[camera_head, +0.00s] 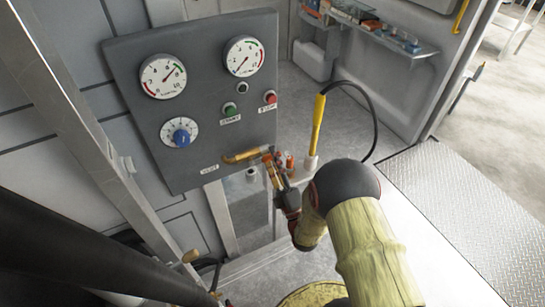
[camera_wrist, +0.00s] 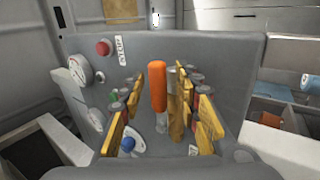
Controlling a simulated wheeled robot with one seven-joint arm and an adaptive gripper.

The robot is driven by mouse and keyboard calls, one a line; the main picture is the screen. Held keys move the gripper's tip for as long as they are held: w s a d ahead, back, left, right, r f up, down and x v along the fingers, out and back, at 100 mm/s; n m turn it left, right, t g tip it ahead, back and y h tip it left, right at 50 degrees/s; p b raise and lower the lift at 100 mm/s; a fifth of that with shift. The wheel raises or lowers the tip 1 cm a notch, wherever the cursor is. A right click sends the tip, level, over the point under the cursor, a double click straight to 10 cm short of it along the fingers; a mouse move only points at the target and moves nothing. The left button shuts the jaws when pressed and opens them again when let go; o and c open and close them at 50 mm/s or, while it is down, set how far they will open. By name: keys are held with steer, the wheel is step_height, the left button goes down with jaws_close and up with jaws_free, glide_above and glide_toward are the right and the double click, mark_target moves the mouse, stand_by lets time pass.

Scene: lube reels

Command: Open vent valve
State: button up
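The vent valve's orange lever (camera_head: 241,156) is on the lower right of the grey panel, beside the "VENT" label (camera_head: 210,168). It lies roughly level in the head view. My gripper (camera_head: 271,163) is at the lever's right end. In the wrist view the lever (camera_wrist: 157,86) stands between the yellow fingers of my gripper (camera_wrist: 158,108), with visible gaps on both sides. The gripper is open, and I see no clear contact with the lever. The fingers partly hide the lever's right end in the head view.
The grey panel (camera_head: 130,75) carries two gauges, a blue knob (camera_head: 181,137), a green start button (camera_head: 230,110) and a red stop button (camera_head: 270,97). A yellow-handled nozzle (camera_head: 318,125) with a black hose stands close right of my gripper. A shelf (camera_head: 400,45) is at upper right.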

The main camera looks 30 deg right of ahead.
steer(key=shift+r, duration=0.1)
step_height(320, 180, up, 10)
steer(key=shift+f, duration=0.1)
stand_by(0.4)
steer(key=shift+c, duration=0.8)
